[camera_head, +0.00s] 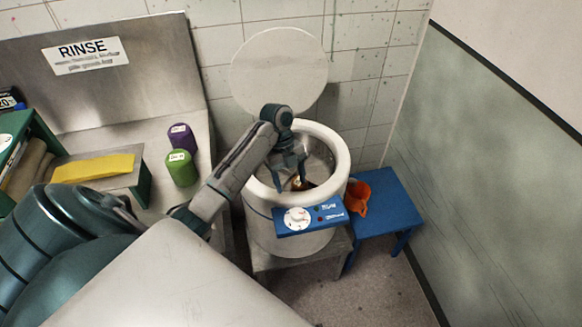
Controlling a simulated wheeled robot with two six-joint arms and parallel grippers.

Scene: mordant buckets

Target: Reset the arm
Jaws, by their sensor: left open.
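My left gripper (291,183) is open and points down into the mouth of a round white bucket (262,228). My left arm reaches over the bucket's left rim. A small brownish thing (298,183) shows between or below the fingers inside the bucket; I cannot tell whether they touch it. The bucket has a blue control panel (310,215) with a white dial on its front. My right gripper is not in view.
The bucket's round lid (280,70) stands up behind it. A blue stool (395,200) with an orange jug (358,197) is at the right. A purple canister (182,138) and a green canister (181,168) stand on the metal counter at the left, near a yellow cloth (95,168).

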